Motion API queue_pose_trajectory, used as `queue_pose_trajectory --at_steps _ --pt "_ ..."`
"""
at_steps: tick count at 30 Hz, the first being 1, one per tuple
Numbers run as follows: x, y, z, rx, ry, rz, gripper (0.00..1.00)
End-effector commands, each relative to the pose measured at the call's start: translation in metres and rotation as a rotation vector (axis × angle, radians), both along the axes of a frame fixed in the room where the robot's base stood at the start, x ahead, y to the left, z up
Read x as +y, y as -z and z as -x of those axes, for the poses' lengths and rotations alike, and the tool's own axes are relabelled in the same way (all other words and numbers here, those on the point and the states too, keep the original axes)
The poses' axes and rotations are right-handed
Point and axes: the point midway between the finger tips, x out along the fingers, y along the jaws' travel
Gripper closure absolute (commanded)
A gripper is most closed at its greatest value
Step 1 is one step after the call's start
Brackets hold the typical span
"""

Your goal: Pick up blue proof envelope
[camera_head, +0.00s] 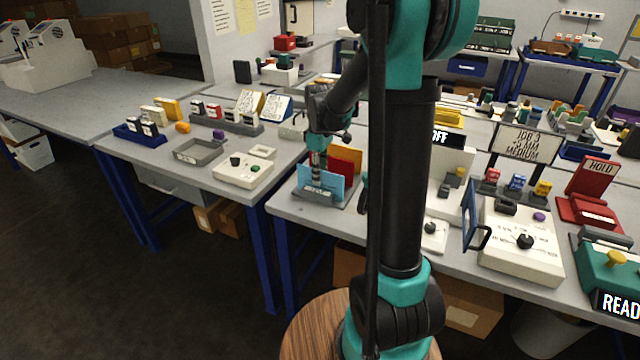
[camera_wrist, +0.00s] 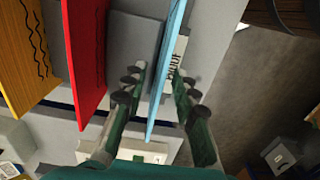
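The blue proof envelope (camera_head: 304,173) stands upright in a grey holder (camera_head: 342,203) on the front table. In the wrist view the blue envelope (camera_wrist: 168,60) is seen edge-on. My gripper (camera_head: 316,178) reaches down over it from above. In the wrist view my gripper's fingers (camera_wrist: 158,88) are apart, one on each side of the blue envelope, with visible gaps. A label (camera_wrist: 176,62), partly covered, is on the holder's front.
A red envelope (camera_wrist: 84,50) and a yellow envelope (camera_wrist: 25,50) stand in the same holder, left of the blue one in the wrist view. A white box with a black knob (camera_head: 522,245) stands further right on the table. Open floor lies before the table.

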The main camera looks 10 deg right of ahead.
Motion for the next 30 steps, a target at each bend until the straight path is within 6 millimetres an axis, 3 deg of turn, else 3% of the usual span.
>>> queue_pose_trajectory --at_steps 6,13,25,30 --pt "0.000 0.000 0.000 0.000 0.000 0.000 0.73" --pt "0.000 0.000 0.000 0.000 0.000 0.000 1.00" --pt "0.000 -0.001 0.000 0.000 0.000 0.000 1.00" --pt "0.000 -0.010 0.000 0.000 0.000 0.000 1.00"
